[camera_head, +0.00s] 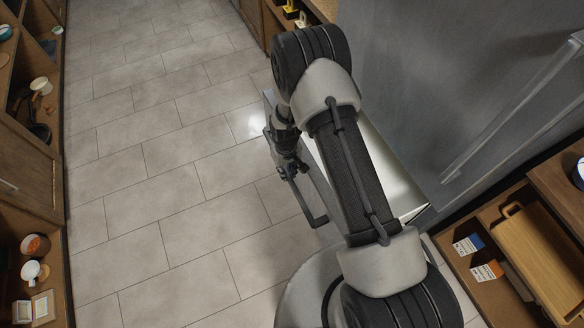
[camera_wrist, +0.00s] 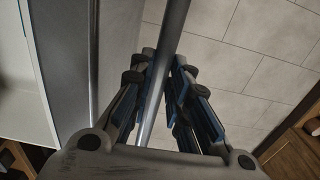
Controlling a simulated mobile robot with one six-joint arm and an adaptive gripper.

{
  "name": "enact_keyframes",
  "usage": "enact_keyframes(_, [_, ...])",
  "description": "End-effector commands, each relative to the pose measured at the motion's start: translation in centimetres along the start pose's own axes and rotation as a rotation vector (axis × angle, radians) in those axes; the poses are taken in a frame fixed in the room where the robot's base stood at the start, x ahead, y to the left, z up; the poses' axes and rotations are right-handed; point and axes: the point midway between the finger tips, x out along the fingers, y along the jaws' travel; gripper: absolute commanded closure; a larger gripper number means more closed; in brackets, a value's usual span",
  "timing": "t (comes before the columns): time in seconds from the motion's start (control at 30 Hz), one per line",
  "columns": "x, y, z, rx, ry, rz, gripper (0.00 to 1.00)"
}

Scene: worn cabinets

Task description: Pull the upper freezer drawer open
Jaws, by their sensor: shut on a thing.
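The upper freezer drawer stands out from the grey fridge-freezer (camera_head: 430,75). Its pale inside (camera_head: 388,172) shows behind my arm in the head view, and at the left edge of the wrist view. The grey drawer front (camera_wrist: 85,50) runs down the left of the wrist view. Its long bar handle (camera_wrist: 172,32) passes between the fingers of my gripper (camera_wrist: 162,72), which is shut on it. In the head view my gripper (camera_head: 289,172) is at the handle (camera_head: 318,212), on the outer side of the drawer front. My arm hides much of the drawer.
Pale tiled floor (camera_head: 150,150) lies clear to the left of the drawer. Open wooden shelves (camera_head: 30,180) with cups and bowls line the far left. A wooden cabinet (camera_head: 555,185) with a cutting board (camera_head: 540,255) and small boxes stands at the lower right.

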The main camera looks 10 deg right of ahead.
Motion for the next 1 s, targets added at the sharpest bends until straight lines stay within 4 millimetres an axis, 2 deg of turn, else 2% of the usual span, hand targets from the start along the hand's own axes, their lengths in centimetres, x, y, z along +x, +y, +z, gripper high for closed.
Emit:
enact_keyframes(0.43, [-0.03, -0.27, -0.02, 0.000, 0.000, 0.000, 1.00])
enact_keyframes(0.47, [-0.03, -0.27, -0.02, 0.000, 0.000, 0.000, 0.83])
enact_keyframes(0.7, [-0.02, -0.26, -0.03, 0.000, 0.000, 0.000, 0.67])
enact_keyframes(0.77, [-0.02, -0.25, -0.02, 0.000, 0.000, 0.000, 0.63])
enact_keyframes(1.0, [-0.01, -0.25, -0.02, 0.000, 0.000, 0.000, 0.63])
